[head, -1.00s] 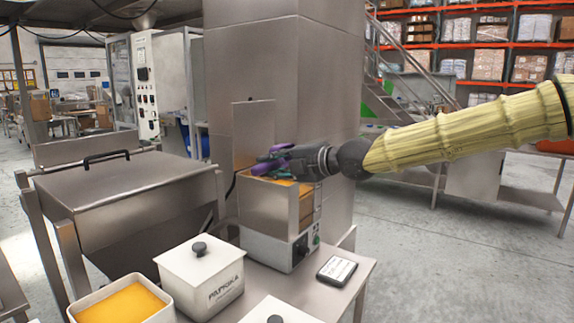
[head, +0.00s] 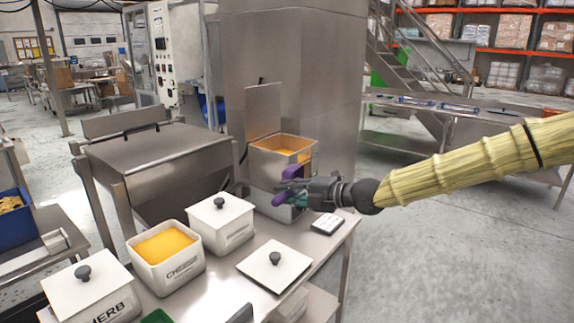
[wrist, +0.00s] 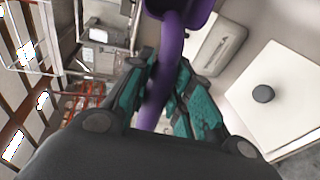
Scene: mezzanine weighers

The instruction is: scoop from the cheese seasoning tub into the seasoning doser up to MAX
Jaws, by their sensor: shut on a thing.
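My gripper (head: 290,188) is shut on the handle of a purple scoop (head: 293,173); the scoop also shows in the wrist view (wrist: 172,45), its bowl cut off at the top edge. I cannot tell if the bowl holds anything. The gripper is in front of the seasoning doser (head: 267,163), a steel box with an open top, its lid upright behind. Orange seasoning shows inside the doser; no MAX mark is legible. The cheese seasoning tub (head: 172,273), white and lidless, stands front left, filled with orange-yellow powder.
A white lid with a black knob (head: 262,270) lies on the bench right of the cheese tub. A lidded white tub (head: 228,235) stands between cheese tub and doser. A lidded herb tub (head: 90,290) is front left. A small dark-framed device (head: 327,224) lies by the bench's right edge.

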